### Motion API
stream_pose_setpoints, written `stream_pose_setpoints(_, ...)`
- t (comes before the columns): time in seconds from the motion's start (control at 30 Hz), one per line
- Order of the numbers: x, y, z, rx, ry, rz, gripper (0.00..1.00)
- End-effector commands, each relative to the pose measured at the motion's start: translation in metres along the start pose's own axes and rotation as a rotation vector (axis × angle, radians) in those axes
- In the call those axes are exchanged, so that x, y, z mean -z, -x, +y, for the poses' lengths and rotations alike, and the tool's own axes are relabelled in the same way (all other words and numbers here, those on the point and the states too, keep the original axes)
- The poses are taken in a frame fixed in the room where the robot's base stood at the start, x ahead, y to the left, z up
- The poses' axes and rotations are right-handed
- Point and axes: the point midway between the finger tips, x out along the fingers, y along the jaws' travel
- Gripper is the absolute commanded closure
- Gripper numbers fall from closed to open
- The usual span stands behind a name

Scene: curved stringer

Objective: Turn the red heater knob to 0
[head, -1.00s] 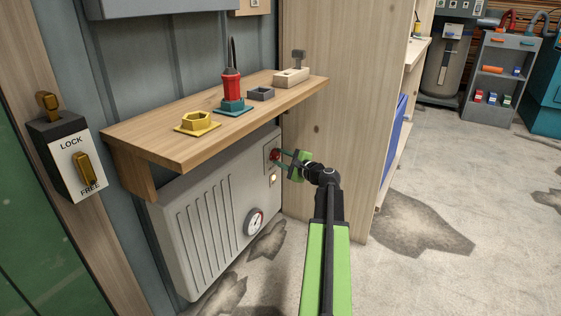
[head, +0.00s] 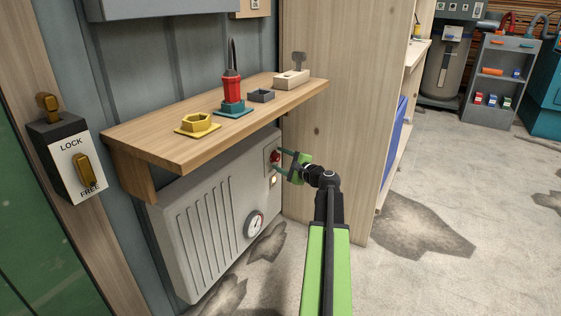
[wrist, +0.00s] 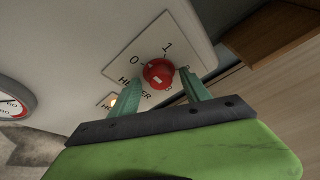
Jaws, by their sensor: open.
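The red heater knob (head: 275,156) sits on a pale plate (wrist: 118,69) at the upper right of the grey heater's front. In the wrist view the round red knob (wrist: 158,72) has a pale mark on its face. The plate reads 0 at the knob's upper left and 1 above it; the HEATER label is partly covered by a finger. I cannot tell for sure which number the mark points at. My gripper (wrist: 163,80) is open, its two teal fingers on either side of the knob, with gaps visible. In the head view my gripper (head: 277,160) is at the heater front.
A small lamp (head: 273,181) glows below the knob, and a gauge (head: 254,224) is lower down. A wooden shelf (head: 160,146) with several small parts overhangs the heater. A tall wooden panel (head: 340,90) stands close to the right. Open floor lies further right.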

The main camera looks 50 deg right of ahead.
Motion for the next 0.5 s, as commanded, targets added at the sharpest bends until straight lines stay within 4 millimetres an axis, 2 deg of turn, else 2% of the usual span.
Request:
stream_pose_setpoints(0.17,0.000,0.016,-0.001,0.001,0.000,0.002,0.45)
stream_pose_setpoints(0.5,-0.002,0.109,0.000,0.002,-0.001,0.003,0.45)
